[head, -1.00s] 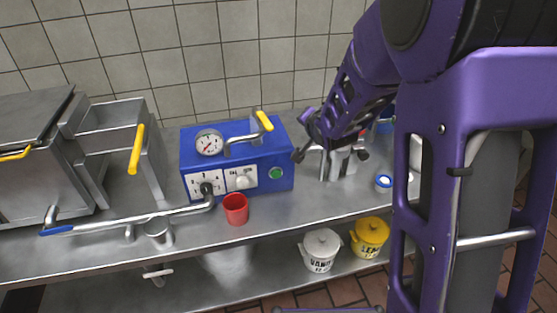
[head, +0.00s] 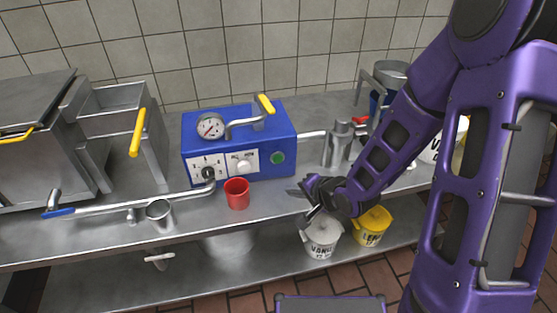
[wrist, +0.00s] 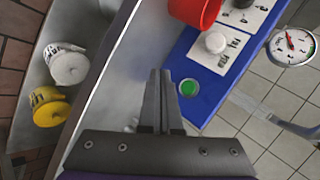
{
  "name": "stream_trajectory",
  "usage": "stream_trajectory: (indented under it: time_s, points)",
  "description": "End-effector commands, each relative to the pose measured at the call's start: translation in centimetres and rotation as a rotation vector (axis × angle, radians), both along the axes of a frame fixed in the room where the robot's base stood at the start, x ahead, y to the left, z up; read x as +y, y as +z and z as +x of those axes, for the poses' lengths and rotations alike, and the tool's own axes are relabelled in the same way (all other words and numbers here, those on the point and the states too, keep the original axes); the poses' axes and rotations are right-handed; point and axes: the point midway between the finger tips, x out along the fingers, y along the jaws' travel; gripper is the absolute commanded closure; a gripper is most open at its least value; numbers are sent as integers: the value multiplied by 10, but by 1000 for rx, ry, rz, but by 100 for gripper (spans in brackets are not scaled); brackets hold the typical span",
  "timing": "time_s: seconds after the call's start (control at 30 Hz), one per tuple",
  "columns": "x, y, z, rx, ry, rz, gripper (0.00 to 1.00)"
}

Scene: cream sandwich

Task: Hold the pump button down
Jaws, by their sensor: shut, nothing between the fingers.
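A blue machine (head: 238,135) stands on the steel counter. A round green button (head: 278,158) is at the right of its front face; it also shows in the wrist view (wrist: 188,88). A white knob (head: 243,166) on a white plate sits to its left; I cannot read any pump label. My gripper (head: 294,190) is below and right of the green button in the head view, near the counter's front edge. In the wrist view its fingers (wrist: 160,75) are together and empty, pointing past the green button's left side. They appear apart from the button.
A red cup (head: 237,194) stands on the counter in front of the machine. A steel cup (head: 160,214) is farther left. White (head: 323,240) and yellow (head: 372,226) tubs sit on the lower shelf. A gauge (head: 210,126) and yellow-tipped lever (head: 265,104) top the machine.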

Motion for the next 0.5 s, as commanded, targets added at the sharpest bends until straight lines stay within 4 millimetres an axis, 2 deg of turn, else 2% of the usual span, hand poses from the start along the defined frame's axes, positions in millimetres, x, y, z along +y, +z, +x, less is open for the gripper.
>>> stream_trajectory:
  time_s: [0.23,0.5]
  points:
    - [3,-1,10,-2,2,-1,100]
    - [13,-1,46,-4,2,-1,100]
